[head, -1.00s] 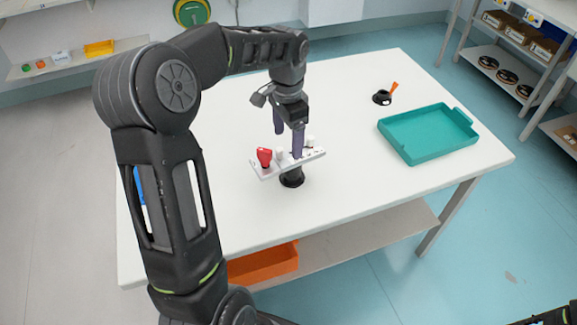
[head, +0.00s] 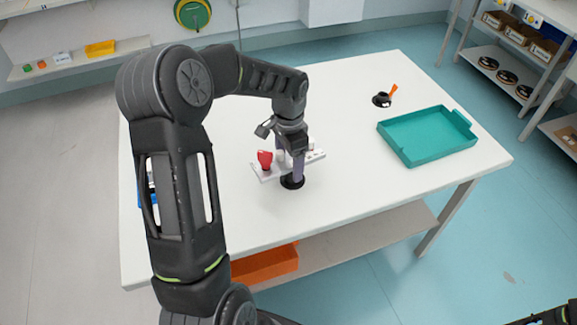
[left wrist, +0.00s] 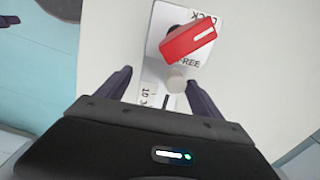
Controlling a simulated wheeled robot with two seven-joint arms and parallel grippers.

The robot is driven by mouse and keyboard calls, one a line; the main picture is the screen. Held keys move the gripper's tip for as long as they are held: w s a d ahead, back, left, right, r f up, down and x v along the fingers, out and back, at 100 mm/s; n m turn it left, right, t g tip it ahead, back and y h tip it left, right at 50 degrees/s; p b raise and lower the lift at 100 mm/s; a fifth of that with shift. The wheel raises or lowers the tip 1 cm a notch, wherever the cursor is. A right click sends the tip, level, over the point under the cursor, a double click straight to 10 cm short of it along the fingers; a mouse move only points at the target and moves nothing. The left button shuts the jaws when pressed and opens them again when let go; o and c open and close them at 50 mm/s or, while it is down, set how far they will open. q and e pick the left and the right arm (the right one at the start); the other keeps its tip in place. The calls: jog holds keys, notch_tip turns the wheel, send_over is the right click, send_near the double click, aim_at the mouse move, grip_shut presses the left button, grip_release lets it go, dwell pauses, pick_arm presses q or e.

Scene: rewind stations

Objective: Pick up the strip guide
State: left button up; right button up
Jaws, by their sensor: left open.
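A pale round post (left wrist: 176,80) stands near the lever. I cannot tell which of these parts is the strip guide. My left gripper (head: 290,158) is open and points down at the plate. In the left wrist view its fingers (left wrist: 159,88) are spread to either side of the post, with no visible grip. The gripper hides part of the plate in the head view.
A teal tray (head: 402,153) lies on the right of the white table (head: 350,195). A black piece with an orange lever (head: 382,99) stands behind it. An orange bin (head: 265,264) is on the lower shelf. The right front tabletop is clear.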

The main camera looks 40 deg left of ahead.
pick_arm(q)
jog(key=shift+f, duration=0.1)
jog(key=shift+c, duration=0.6)
grip_shut()
dwell(0.6)
